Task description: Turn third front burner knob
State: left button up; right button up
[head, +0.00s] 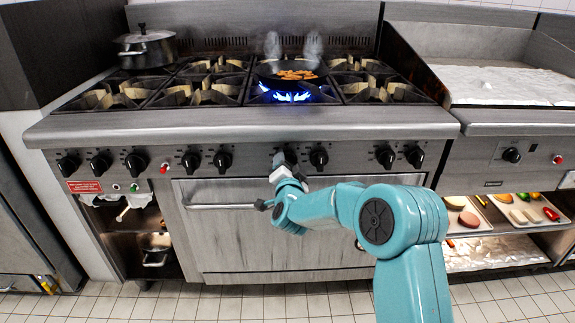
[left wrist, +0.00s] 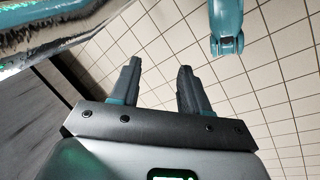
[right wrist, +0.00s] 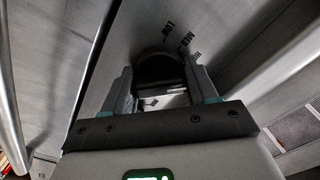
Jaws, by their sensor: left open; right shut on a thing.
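A row of black burner knobs runs along the front panel of the steel range. My right gripper (head: 281,170) is at one near the middle, just left of another knob (head: 318,158). In the right wrist view, my right gripper's fingers are shut on this dark round knob (right wrist: 158,72), with one finger on each side. Markings on the panel beside it read LOW, MED and HI. The gripper partly hides the knob in the head view. My left gripper (left wrist: 159,68) is open and empty above the tiled floor, and is not in the head view.
A black pan (head: 268,74) with food steams over blue flames (head: 284,97) on the range top. A lidded pot (head: 146,48) stands at the back left. The oven door handle (head: 215,207) sticks out below the knobs.

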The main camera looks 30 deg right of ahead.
jog(key=m+b, duration=0.2)
jog(key=b, duration=0.1)
jog(key=m+b, duration=0.2)
jog(key=b, duration=0.1)
jog(key=m+b, duration=0.2)
jog(key=b, duration=0.1)
jog(key=shift+f, duration=0.3)
jog(key=shift+r+m+b, duration=0.1)
jog(key=shift+m+b, duration=0.8)
jog(key=shift+m, duration=0.1)
pick_arm(q)
notch_tip(320, 180, down, 11)
jog(key=w+a+t, duration=0.1)
jog(key=w, duration=0.1)
jog(key=shift+w+a+f+n+b, duration=0.15)
jog(key=shift+w+a+n+b, duration=0.15)
jog(key=shift+b, duration=0.15)
pick_arm(e)
jog(key=shift+r+m, duration=0.1)
jog(key=shift+m, duration=0.4)
jog(key=o, duration=1)
jog(key=shift+r, duration=0.1)
pick_arm(q)
jog(key=shift+s+d+r+p, duration=0.2)
jog(key=shift+s+r+p, duration=0.45)
jog(key=shift+r+p, duration=0.3)
pick_arm(e)
jog(key=v, duration=1.6)
